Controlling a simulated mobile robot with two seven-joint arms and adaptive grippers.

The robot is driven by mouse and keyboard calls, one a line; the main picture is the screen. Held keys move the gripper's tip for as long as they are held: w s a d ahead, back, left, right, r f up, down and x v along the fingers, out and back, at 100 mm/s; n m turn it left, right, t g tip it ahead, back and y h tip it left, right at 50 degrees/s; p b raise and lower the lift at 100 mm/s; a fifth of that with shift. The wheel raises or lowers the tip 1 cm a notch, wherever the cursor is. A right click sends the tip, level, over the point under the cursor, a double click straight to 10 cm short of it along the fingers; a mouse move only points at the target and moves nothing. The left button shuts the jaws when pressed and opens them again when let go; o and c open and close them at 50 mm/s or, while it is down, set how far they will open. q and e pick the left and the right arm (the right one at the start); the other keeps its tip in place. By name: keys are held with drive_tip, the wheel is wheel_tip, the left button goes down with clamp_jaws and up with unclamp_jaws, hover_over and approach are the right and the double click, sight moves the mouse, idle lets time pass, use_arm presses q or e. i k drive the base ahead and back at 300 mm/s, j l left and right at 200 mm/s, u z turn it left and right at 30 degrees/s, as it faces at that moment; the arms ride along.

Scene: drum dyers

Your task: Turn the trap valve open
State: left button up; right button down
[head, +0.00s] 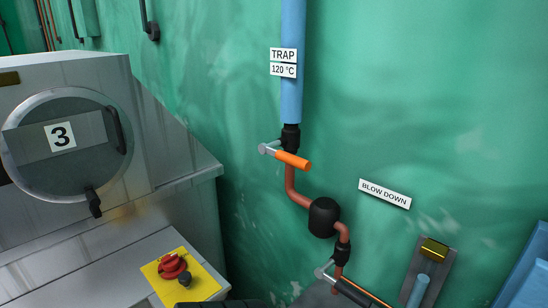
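The trap valve (291,137) is a black fitting below a blue lagged pipe (292,60) on the green wall. Its orange-gripped lever (293,159) points right and slightly down, across the line of the pipe. The lever's grey metal end (267,149) shows at the left. A white sign (283,55) reading TRAP and a 120 °C plate (284,70) sit above it on the pipe. Neither gripper can be made out in the head view, and nothing is seen touching the lever.
Below, a copper pipe (294,190) runs to a black bulb (323,217) and a second lever valve (342,254), near a BLOW DOWN sign (385,193). A grey machine numbered 3 (61,135) stands left, with a red knob (172,265) on a yellow plate. Wall around the trap lever is clear.

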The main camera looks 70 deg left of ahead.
sight(299, 163)
drive_tip(key=u, duration=2.2)
